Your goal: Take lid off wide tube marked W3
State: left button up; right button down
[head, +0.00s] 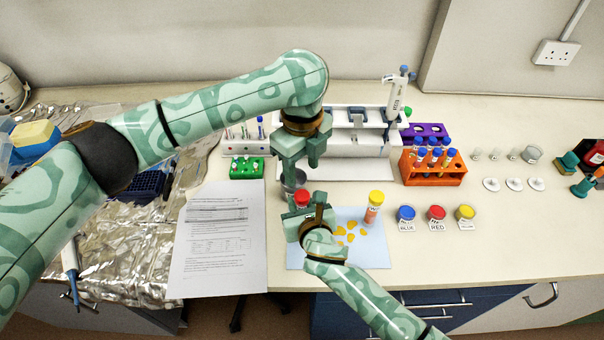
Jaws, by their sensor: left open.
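A wide tube with a red lid (302,198) is upright in the middle of the bench, between the fingers of my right gripper (308,217). Its body is mostly hidden by that gripper, and I cannot read its marking. My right gripper appears shut on it. My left gripper (297,172) points down, open and empty, just above the red lid. A second wide tube, orange with a yellow lid (375,199), stands upright on the blue mat (378,256), right of my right gripper. Its label is too small to read.
Behind are an orange tube rack (433,172) and a pipette stand (360,140). A printed sheet (220,240) and crumpled foil (135,245) lie left. Bench right of the pots is clear.

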aim_at(302, 195)
pick_arm(q)
notch_tip(302, 195, down, 8)
jog(key=shift+r, duration=0.1)
dwell(0.4)
